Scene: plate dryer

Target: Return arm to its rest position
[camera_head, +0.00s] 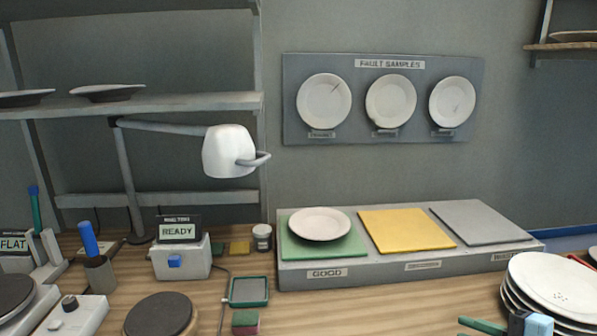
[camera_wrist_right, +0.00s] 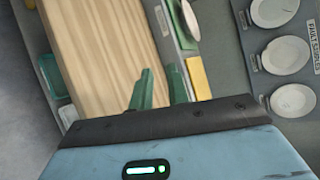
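My right gripper (camera_wrist_right: 160,76) shows in the right wrist view with two green fingers apart and nothing between them. In the head view, a green finger (camera_head: 482,326) and light-blue part of it show at the bottom right edge, in front of the plate stack (camera_head: 553,284). A white plate (camera_head: 319,223) lies on the green mat (camera_head: 296,250) of the tray marked GOOD. That plate also shows in the right wrist view (camera_wrist_right: 190,18). The yellow mat (camera_head: 405,231) and grey mat (camera_head: 480,222) are bare. My left gripper is not in view.
A lamp (camera_head: 228,152) reaches over the table from the left. A READY device (camera_head: 181,258), a dark round disc (camera_head: 160,316), a small green-rimmed tray (camera_head: 248,291) and a sponge (camera_head: 245,322) stand at left and centre. Bare wood (camera_head: 370,308) lies before the sorting tray.

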